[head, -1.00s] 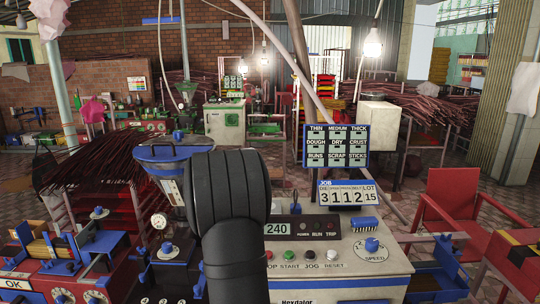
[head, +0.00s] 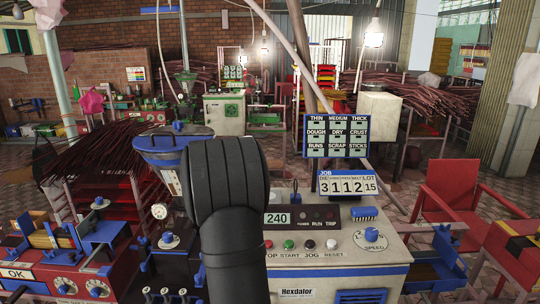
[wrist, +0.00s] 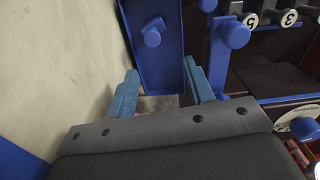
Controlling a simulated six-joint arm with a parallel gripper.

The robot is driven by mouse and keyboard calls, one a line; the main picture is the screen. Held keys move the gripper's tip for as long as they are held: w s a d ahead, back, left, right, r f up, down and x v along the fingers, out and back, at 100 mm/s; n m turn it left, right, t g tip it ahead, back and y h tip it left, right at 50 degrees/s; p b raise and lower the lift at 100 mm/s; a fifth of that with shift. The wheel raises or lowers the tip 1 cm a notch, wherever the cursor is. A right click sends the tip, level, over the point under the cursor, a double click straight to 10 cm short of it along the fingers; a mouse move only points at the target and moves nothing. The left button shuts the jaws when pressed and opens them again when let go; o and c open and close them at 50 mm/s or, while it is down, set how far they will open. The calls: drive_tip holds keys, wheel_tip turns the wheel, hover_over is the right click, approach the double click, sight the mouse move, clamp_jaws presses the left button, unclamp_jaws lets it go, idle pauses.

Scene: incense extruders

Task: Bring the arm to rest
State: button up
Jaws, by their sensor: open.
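My arm (head: 232,220) rises in the middle of the head view, in front of the machine, and hides part of it. In that view my gripper cannot be made out. In the wrist view my gripper (wrist: 162,90) shows two blue fingers standing apart with nothing held between them. A blue panel with a round blue knob (wrist: 152,36) lies beyond the fingers, and a cream wall (wrist: 65,75) is to their left.
The cream control box (head: 335,250) with buttons and a speed knob stands right of my arm. A red machine with dials (head: 70,282) is at left. A red chair (head: 458,195) stands at right. Incense stick bundles (head: 95,155) lie behind at left.

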drive_tip(key=a+r+n, duration=0.1)
drive_tip(key=a+r, duration=0.7)
drive_tip(key=r, duration=0.2)
drive_tip(key=shift+w+r, duration=0.2)
drive_tip(key=shift+r, duration=0.15)
drive_tip(key=shift+o, duration=0.2)
drive_tip(key=o, duration=1.1)
drive_tip(key=w+a+r+m+t+y, duration=0.1)
drive_tip(key=w+a+r+y, duration=0.1)
drive_tip(key=w+a+r, duration=0.2)
drive_tip(key=w+a+r+m+t+y, duration=0.1)
drive_tip(key=w+a+r, duration=0.4)
drive_tip(key=a, duration=0.6)
wheel_tip(320, 180, up, 2)
drive_tip(key=shift+r+m+y, duration=0.2)
drive_tip(key=shift+m+y, duration=0.1)
drive_tip(key=shift+y, duration=0.1)
drive_tip(key=x, duration=0.9)
drive_tip(key=shift+w+a+f, duration=0.2)
drive_tip(key=shift+w+a, duration=0.05)
drive_tip(key=shift+a, duration=0.15)
